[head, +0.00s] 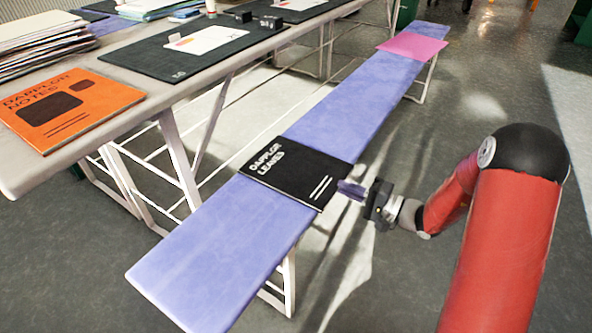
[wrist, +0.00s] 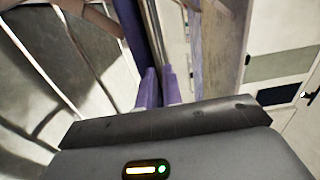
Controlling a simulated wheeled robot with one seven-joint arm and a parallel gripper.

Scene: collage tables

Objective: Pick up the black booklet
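The black booklet (head: 290,172), with pale lettering and two pale lines, lies flat across the purple bench (head: 215,245). Its right side reaches the bench's right edge and appears to stick out a little. My gripper (head: 343,187) is just beside that right side, with its purple fingers pointing at the booklet. In the wrist view, the fingers of my gripper (wrist: 159,86) stand slightly apart with a narrow gap. A thin dark strip, perhaps the booklet seen edge-on, runs ahead of them. I cannot tell whether the booklet's edge is between the fingertips.
A pink sheet (head: 413,45) lies at the bench's far end. A table on the left holds an orange notebook (head: 66,108), a dark mat (head: 160,58) and paper stacks (head: 45,42). White metal legs stand under both. The floor right of the bench is open.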

